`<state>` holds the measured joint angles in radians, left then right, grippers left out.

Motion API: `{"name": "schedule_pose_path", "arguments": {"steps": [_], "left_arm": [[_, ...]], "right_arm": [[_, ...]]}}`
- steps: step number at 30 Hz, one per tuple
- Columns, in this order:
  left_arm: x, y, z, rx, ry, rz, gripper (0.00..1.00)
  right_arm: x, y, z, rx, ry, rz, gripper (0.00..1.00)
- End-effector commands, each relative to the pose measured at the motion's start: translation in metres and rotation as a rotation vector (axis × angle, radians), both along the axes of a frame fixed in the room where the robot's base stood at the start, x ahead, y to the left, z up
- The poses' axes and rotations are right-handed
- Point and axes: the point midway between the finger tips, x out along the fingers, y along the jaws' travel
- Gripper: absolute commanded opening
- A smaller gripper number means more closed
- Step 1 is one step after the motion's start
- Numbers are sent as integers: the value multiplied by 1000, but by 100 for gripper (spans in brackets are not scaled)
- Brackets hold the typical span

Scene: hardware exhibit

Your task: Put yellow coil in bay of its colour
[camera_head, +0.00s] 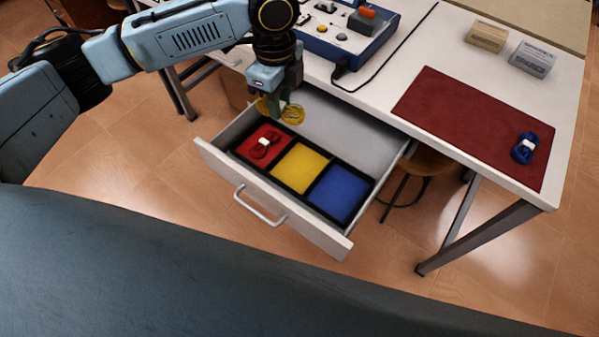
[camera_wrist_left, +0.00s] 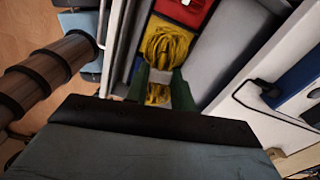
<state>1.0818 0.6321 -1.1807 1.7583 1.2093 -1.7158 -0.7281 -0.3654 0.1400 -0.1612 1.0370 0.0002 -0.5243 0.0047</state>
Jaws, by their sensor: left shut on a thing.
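My left gripper (camera_head: 279,106) is shut on the yellow coil (camera_head: 292,113) and holds it above the back left of the open drawer (camera_head: 345,246). In the left wrist view the coil (camera_wrist_left: 166,50) hangs between the green fingers of the gripper (camera_wrist_left: 160,82), with a pale band around its middle. In the drawer is a black tray with a red bay (camera_head: 247,149), a yellow bay (camera_head: 300,168) and a blue bay (camera_head: 339,193). A red coil (camera_head: 265,146) lies in the red bay. The yellow and blue bays look empty. My right gripper is not in view.
A blue coil (camera_head: 524,148) lies on a dark red mat (camera_head: 460,120) on the white table. A blue device (camera_head: 345,40) with a black cable stands at the back, and two small boxes (camera_head: 487,36) (camera_head: 533,59) sit at the back right. The drawer's back is bare.

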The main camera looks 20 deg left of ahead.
Motion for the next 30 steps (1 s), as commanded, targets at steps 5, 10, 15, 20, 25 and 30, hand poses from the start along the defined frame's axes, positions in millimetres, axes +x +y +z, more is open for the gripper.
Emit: {"name": "schedule_pose_path", "arguments": {"steps": [5, 10, 15, 20, 25, 30], "left_arm": [[4, -9, -34, -1, -3, -403, 0], [8, -17, -61, -2, -5, -791, 0], [12, -25, -87, -1, -9, -1173, 0], [14, -30, -107, 0, -9, -1475, 0], [16, -34, -118, 1, -10, -1674, 0], [16, -35, -131, 1, -9, -1739, 0]], "right_arm": [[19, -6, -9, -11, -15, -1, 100], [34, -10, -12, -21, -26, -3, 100], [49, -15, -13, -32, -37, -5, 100], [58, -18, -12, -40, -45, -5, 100], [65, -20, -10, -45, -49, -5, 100], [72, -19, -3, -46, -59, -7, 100]]}}
